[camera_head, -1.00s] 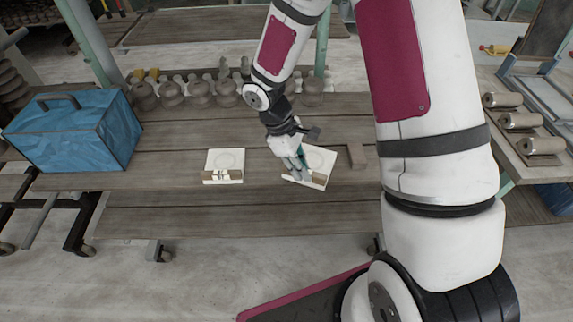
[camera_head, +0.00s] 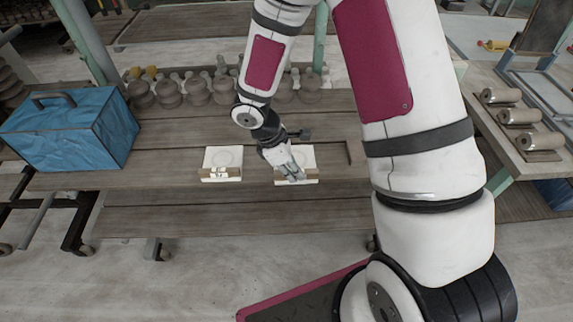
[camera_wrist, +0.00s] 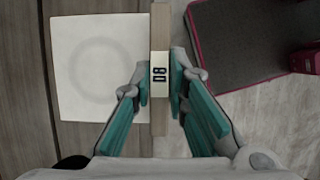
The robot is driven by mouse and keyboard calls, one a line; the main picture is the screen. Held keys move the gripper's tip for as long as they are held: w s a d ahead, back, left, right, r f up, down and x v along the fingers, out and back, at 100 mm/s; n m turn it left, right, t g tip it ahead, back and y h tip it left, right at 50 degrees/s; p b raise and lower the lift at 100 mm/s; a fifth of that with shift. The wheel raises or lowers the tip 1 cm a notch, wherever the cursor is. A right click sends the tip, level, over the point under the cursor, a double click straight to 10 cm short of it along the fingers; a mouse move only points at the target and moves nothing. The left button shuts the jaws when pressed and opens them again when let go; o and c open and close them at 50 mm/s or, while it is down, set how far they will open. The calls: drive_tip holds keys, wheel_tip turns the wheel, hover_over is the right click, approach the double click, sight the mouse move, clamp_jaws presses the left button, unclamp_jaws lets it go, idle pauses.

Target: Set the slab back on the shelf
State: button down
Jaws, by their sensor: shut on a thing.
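The slab is a pale square tile (camera_head: 307,157) with a faint ring mark and a wooden strip along its front edge. In the wrist view, the slab (camera_wrist: 98,75) lies left of the strip (camera_wrist: 159,30), which has a white label. My gripper (camera_head: 295,179) reaches down at the slab's front edge. In the wrist view, the gripper (camera_wrist: 159,85) has its teal-padded fingers on both sides of the strip, shut on it. The slab sits square to the shelf (camera_head: 180,195); I cannot tell whether it rests fully on the planks.
A similar slab (camera_head: 223,157) with a labelled strip stands to the left. A small brown wooden piece (camera_head: 354,152) is to the right. Several grey clay pots (camera_head: 197,92) line the back. A blue box (camera_head: 70,135) is at far left. Several rollers (camera_head: 520,116) lie on the right-hand table.

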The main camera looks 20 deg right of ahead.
sight(304, 155)
drive_tip(key=w, duration=0.5)
drive_tip(key=shift+w+a+f, duration=0.1)
drive_tip(key=shift+a+f, duration=0.05)
drive_tip(key=shift+f, duration=0.1)
drive_tip(key=shift+f+p, duration=0.4)
drive_tip(key=shift+f, duration=1.35)
drive_tip(key=shift+f, duration=0.1)
drive_tip(key=c, duration=1.6)
unclamp_jaws()
drive_tip(key=shift+o, duration=0.2)
